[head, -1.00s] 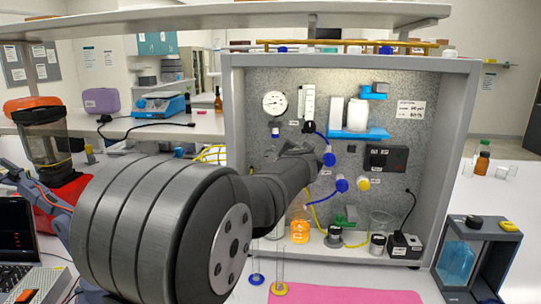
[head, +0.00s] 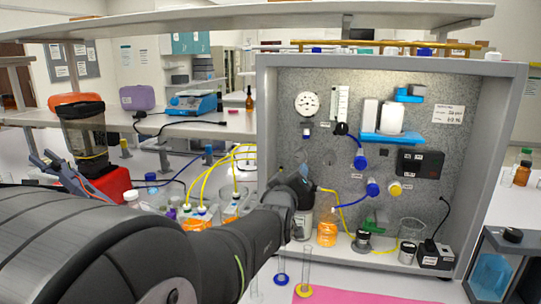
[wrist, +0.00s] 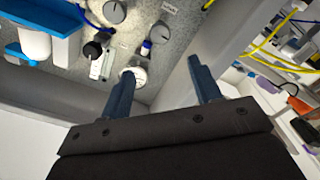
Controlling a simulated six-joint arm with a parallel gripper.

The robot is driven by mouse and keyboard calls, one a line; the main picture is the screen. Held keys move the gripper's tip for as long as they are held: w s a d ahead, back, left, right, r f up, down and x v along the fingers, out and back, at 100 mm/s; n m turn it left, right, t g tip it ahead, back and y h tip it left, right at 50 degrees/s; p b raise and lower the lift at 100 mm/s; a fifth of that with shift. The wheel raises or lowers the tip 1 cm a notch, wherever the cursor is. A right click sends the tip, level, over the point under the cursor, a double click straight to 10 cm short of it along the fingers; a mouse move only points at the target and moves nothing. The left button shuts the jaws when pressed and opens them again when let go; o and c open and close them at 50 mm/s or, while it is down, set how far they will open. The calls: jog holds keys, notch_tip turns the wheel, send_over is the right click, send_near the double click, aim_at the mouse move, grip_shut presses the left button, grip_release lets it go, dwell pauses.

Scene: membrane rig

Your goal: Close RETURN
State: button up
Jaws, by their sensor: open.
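The panel in the head view carries an upper blue valve knob (head: 360,162), a lower blue knob (head: 373,188) and a yellow knob (head: 395,188). Their labels are too small to read, so I cannot tell which is RETURN. The wrist view shows two grey-faced knobs, one at the top (wrist: 115,11) and one with a blue body (wrist: 160,33), plus a small black knob (wrist: 92,50). My gripper (wrist: 161,66) is open and empty, its fingers apart from the knobs. In the head view my wrist mostly hides it, left of the knobs.
A round gauge (head: 308,104) and a flow meter (head: 340,104) sit on the upper panel. An orange-filled bottle (head: 327,230) and glass cylinders stand below. Yellow tubes (head: 212,180) run left of the rig. The rig's side wall (wrist: 220,45) stands close beside my right finger.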

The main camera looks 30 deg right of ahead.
aim_at(300, 158)
jog(key=x, duration=1.7)
jog(key=shift+w+d+f, duration=0.1)
jog(key=shift+w+d, duration=0.05)
jog(key=c, duration=1)
